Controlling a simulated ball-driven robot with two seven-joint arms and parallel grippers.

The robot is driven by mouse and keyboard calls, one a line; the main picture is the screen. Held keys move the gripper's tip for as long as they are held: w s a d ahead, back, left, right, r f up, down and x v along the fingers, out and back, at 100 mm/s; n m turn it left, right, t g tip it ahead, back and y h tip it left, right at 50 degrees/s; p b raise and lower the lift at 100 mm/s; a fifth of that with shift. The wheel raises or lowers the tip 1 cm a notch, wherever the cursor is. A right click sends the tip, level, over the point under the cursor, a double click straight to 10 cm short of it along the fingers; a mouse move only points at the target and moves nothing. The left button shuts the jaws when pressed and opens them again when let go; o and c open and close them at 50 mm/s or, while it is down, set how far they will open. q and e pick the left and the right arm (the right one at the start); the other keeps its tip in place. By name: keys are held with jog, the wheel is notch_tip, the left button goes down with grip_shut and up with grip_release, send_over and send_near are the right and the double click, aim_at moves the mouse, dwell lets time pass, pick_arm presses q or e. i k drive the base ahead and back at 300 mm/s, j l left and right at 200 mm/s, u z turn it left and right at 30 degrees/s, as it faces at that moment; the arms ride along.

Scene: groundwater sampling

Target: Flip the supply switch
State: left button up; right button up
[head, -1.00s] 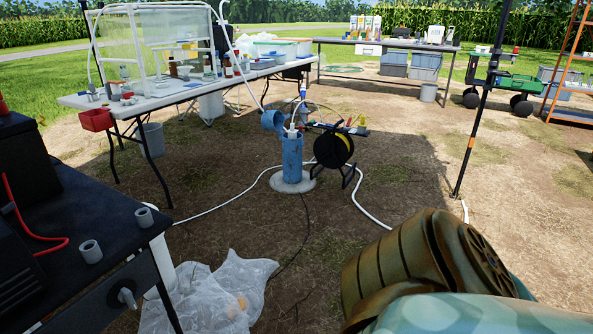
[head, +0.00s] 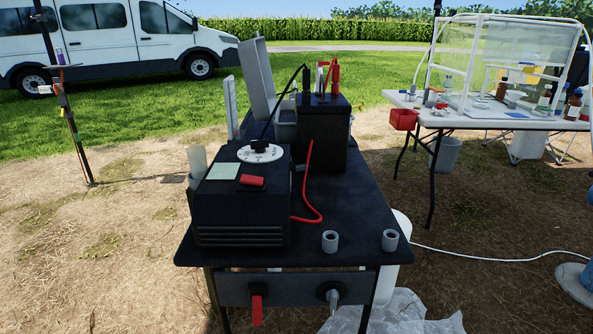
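A black control box (head: 240,208) stands on the black table (head: 350,222) in the middle of the head view. A small red switch (head: 252,181) sits on its top, near the front edge; I cannot read a label or tell its position. Behind the switch is a white dial (head: 260,152) with a black knob. Neither of my grippers is in view.
A black battery-like box (head: 323,135) with red and black leads stands behind the control box. Two grey rings (head: 330,242) lie at the table's front right. A red-handled valve (head: 257,308) hangs below the front edge. A white van (head: 140,40) is behind.

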aim_at(303, 166)
jog(key=k, duration=0.35)
jog(key=k+u, duration=0.1)
jog(key=u, duration=0.35)
jog(key=k+u, duration=0.1)
jog(key=u, duration=0.75)
jog(key=l+u, duration=0.2)
jog(key=l, duration=4.1)
